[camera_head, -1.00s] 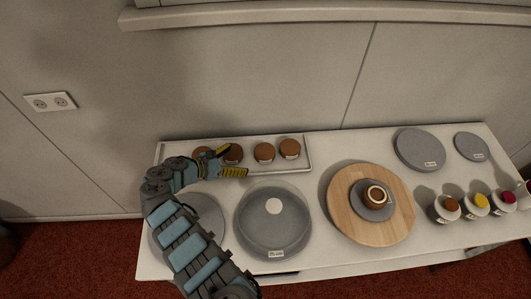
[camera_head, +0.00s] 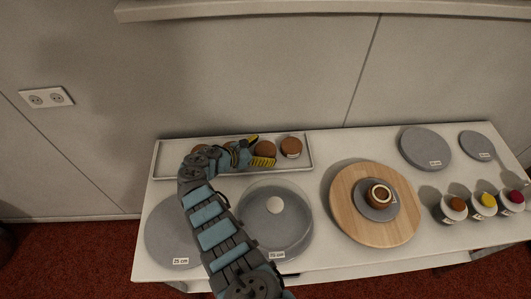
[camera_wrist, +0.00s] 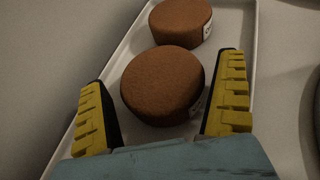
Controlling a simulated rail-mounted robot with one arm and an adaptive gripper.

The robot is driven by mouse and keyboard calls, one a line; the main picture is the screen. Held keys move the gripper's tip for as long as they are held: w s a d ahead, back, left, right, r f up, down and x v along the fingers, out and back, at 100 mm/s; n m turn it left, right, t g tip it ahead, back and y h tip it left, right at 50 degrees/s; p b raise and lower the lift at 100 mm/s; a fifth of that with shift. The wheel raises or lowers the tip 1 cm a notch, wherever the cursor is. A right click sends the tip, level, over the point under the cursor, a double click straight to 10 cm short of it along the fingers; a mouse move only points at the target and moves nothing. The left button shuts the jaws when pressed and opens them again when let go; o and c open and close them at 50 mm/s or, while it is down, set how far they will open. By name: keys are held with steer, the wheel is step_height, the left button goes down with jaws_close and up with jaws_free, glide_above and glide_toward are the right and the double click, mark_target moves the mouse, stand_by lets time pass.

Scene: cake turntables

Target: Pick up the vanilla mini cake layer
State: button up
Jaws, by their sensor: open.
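Brown round cake layers stand in a row on a long white tray (camera_head: 168,160). Their labels are too small or hidden to read, so I cannot tell which is vanilla. My gripper (camera_head: 259,149) is open and empty over the tray. In the wrist view, one brown layer (camera_wrist: 162,85) lies between its two yellow-padded fingers, with a gap at the left finger and the right finger close beside it. That layer also shows in the head view (camera_head: 267,149). Another layer (camera_head: 291,147) stands at the row's right end, and beyond the fingers in the wrist view (camera_wrist: 181,22). My arm hides part of the row's left.
A clear domed cover (camera_head: 272,222) and a grey disc (camera_head: 165,235) lie in front of the tray. A wooden turntable (camera_head: 345,215) bears a grey disc with a small brown cake (camera_head: 379,194). Grey discs (camera_head: 425,149) and topping jars (camera_head: 453,209) stand at right. The wall is close behind.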

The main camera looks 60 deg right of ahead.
steer(key=shift+s+d+f, duration=0.2)
steer(key=shift+s+d, duration=0.05)
steer(key=shift+d, duration=0.1)
steer(key=c, duration=1)
steer(key=shift+r, duration=0.1)
